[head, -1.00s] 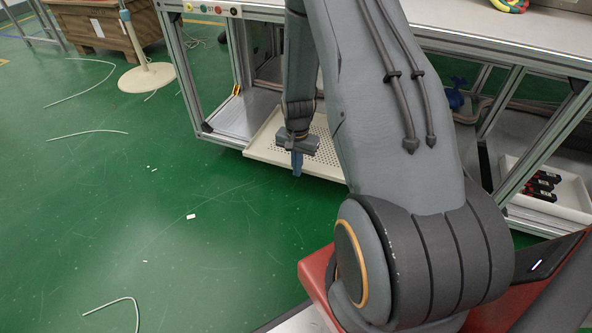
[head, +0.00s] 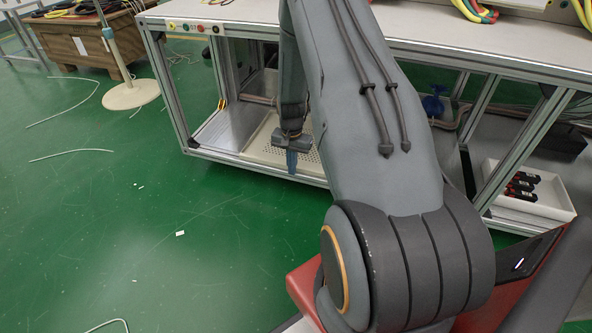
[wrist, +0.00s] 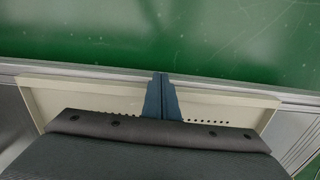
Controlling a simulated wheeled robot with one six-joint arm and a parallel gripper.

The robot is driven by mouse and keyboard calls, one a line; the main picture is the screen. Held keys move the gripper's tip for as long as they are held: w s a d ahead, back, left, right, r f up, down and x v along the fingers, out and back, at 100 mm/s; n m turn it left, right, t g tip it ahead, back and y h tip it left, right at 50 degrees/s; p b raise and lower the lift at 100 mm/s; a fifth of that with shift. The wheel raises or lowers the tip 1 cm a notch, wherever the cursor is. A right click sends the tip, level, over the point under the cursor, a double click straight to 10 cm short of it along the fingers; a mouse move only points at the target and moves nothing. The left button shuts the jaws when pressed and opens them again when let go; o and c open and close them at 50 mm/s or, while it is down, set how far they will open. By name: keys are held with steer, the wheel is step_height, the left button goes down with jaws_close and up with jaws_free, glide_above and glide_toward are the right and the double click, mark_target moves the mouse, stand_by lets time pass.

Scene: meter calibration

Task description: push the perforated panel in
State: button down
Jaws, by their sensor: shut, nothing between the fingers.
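The perforated panel (head: 257,146) is a cream tray-like sheet with rows of small holes. It lies on the lower level of the metal-framed bench, its front edge just behind the bottom front rail. In the wrist view the panel (wrist: 228,106) spans most of the width, its raised front lip along the rail. My gripper (head: 291,172) points down at the panel's front edge, with its blue fingers closed together and empty. In the wrist view the fingertips (wrist: 160,76) overlap the lip near its middle; I cannot tell whether they touch it. My arm hides the panel's right part.
The bench's bottom rail (head: 215,158) runs along the front. A white bin (head: 545,195) with red-and-black items stands on the lower right. Green floor (head: 120,220) in front is mostly clear, with loose pale cables (head: 70,153) at left.

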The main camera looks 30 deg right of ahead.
steer(key=shift+w+d, duration=0.15)
steer(key=shift+w, duration=0.1)
steer(key=shift+s, duration=0.1)
steer(key=s+a+r+p, duration=0.2)
steer(key=r+p, duration=0.4)
steer(key=r, duration=0.4)
steer(key=shift+a, duration=0.75)
